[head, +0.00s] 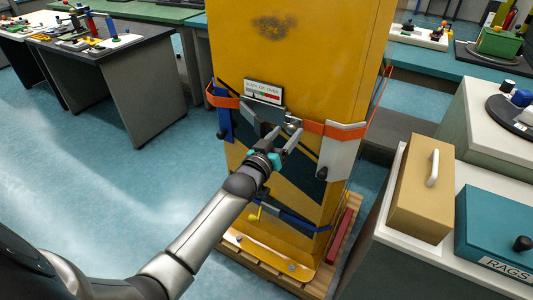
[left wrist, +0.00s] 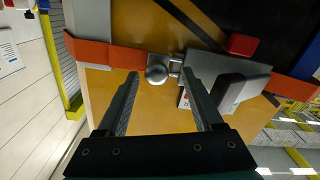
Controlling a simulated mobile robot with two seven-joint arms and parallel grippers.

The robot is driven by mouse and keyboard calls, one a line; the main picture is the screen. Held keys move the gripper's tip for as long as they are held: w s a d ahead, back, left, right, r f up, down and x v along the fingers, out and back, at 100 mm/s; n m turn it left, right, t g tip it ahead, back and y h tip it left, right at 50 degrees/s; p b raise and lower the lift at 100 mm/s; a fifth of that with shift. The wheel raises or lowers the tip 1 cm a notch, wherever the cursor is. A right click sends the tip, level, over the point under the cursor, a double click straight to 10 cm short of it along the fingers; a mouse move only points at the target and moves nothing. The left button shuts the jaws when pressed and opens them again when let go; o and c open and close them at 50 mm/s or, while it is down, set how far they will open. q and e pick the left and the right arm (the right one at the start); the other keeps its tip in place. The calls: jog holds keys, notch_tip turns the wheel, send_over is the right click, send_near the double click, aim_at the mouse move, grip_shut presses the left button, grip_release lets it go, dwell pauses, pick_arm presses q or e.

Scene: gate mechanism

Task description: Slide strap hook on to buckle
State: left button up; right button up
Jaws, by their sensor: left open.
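An orange strap (head: 336,130) runs around a tall yellow cabinet (head: 300,60). In the left wrist view the strap (left wrist: 92,52) ends near a round silver knob and small metal link (left wrist: 157,72), which I take as the hook. Beside it is a grey plate with a raised lever (left wrist: 235,92), apparently the buckle; in the head view the grey buckle (head: 248,115) is partly behind my gripper. My left gripper (head: 285,134) is open at the cabinet's front. In the left wrist view its fingertips (left wrist: 162,75) lie either side of the knob; contact cannot be told.
A sign (head: 263,91) with a coloured gauge sits above the buckle. The cabinet stands on a wooden pallet (head: 258,264). A tan box with a handle (head: 422,190) and a teal rags box (head: 497,232) are to the right. Floor (head: 80,170) is clear at left.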

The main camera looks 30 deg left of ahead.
pick_arm(q)
jog(key=s+p, duration=0.2)
jog(key=s, duration=1.1)
jog(key=shift+s+a, duration=0.3)
jog(key=shift+s, duration=0.1)
jog(key=s+d+f+m+g, duration=0.1)
jog(key=s+f+g, duration=0.3)
jog(key=f, duration=0.6)
jog(key=s+d+f+g, duration=0.15)
jog(key=s+f, duration=0.35)
jog(key=f, duration=0.5)
jog(key=s+f+m+g, duration=0.1)
jog(key=s+f+g, duration=0.35)
jog(key=f, duration=0.65)
jog(key=s+d+f+m+g, duration=0.1)
jog(key=s+f+g, duration=0.2)
jog(key=s, duration=0.9)
jog(key=s+d+f+m+g, duration=0.2)
jog(key=s+f+g, duration=0.2)
jog(key=s+f, duration=0.5)
jog(key=s, duration=0.4)
jog(key=shift+s+d+f+y, duration=0.15)
jog(key=shift+s+f+y, duration=0.15)
jog(key=shift+f, duration=0.1)
